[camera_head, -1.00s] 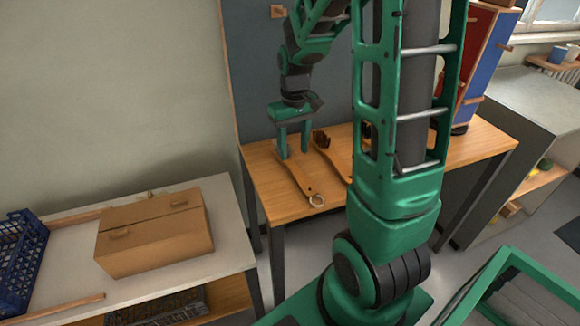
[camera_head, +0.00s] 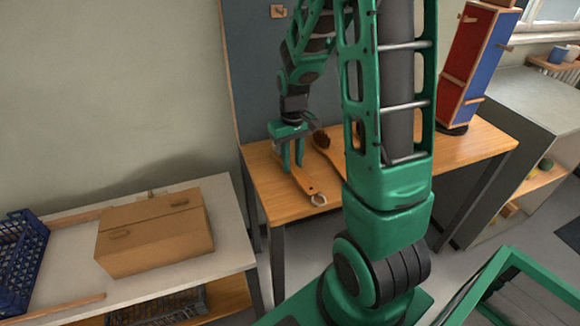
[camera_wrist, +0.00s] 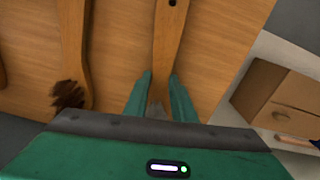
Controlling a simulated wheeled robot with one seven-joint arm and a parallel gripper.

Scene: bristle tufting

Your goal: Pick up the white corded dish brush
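The corded dish brush (camera_head: 307,184) lies on the wooden table near its front edge, with its pale cord loop (camera_head: 318,200) at the near end. Its wooden handle (camera_wrist: 170,35) runs up the wrist view, and its pale head end is partly hidden between the fingers. My gripper (camera_head: 292,166) points down at the table. In the wrist view my gripper (camera_wrist: 160,77) has one finger on each side of the brush, close against it, and looks shut on it. The brush appears still at table level.
A dark-bristled brush (camera_wrist: 70,92) lies beside it on the wooden table (camera_head: 270,200). It also shows in the head view (camera_head: 324,141). A cardboard box (camera_head: 155,232) and a blue crate (camera_head: 20,255) stand on the white table at left. A red and blue cabinet (camera_head: 478,70) stands at the back right.

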